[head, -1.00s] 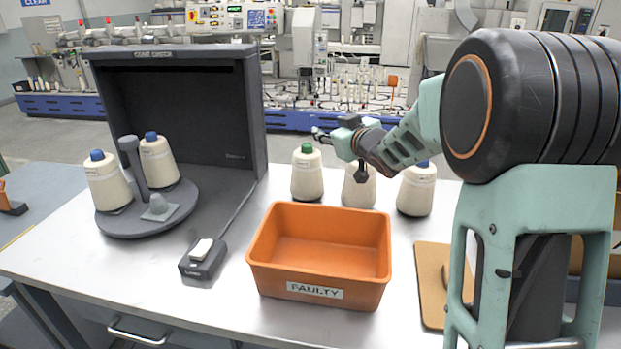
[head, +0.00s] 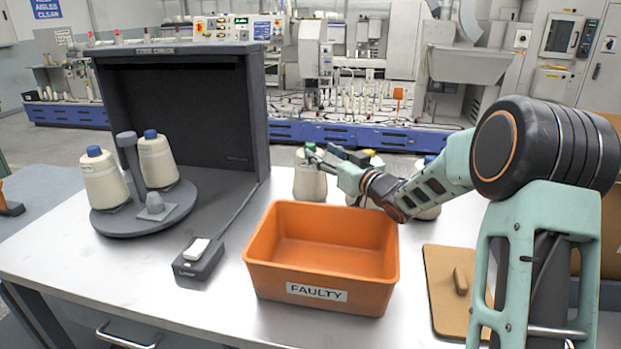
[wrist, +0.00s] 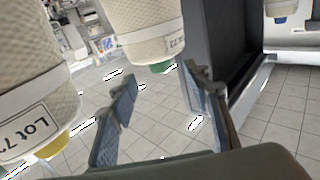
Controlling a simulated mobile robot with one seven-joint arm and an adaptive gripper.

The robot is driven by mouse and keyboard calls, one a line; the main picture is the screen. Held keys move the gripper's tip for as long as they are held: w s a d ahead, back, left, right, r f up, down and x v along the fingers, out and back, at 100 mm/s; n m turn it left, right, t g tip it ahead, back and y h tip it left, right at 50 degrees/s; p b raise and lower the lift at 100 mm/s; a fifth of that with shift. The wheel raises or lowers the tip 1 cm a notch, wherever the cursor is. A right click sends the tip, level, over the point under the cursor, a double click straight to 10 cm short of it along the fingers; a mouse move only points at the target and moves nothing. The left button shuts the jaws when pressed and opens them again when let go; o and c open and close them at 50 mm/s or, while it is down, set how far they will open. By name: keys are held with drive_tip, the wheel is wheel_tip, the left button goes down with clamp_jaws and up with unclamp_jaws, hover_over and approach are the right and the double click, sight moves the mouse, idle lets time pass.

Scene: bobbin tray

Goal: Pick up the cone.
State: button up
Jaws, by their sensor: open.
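The yellow-tipped middle cone (head: 376,161) and the right cone (head: 428,211) are mostly hidden behind my arm. The wrist view appears upside down. There my gripper (wrist: 160,75) is open and empty, with the green-tipped cone (wrist: 150,22) just beyond the fingertips and the yellow-tipped cone (wrist: 35,105) close at the left. Two blue-tipped cones (head: 104,181) (head: 157,163) stand on the grey turntable (head: 133,226).
The orange bin marked FAULTY (head: 318,291) stands in front of the row. A dark check booth (head: 257,125) stands behind the turntable. A switch box (head: 198,259) and a brown board (head: 440,285) lie on the table. The front left tabletop is clear.

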sight(314, 147)
drive_tip(key=shift+x, duration=3.2)
clamp_jaws()
drive_tip(key=shift+r, duration=0.1)
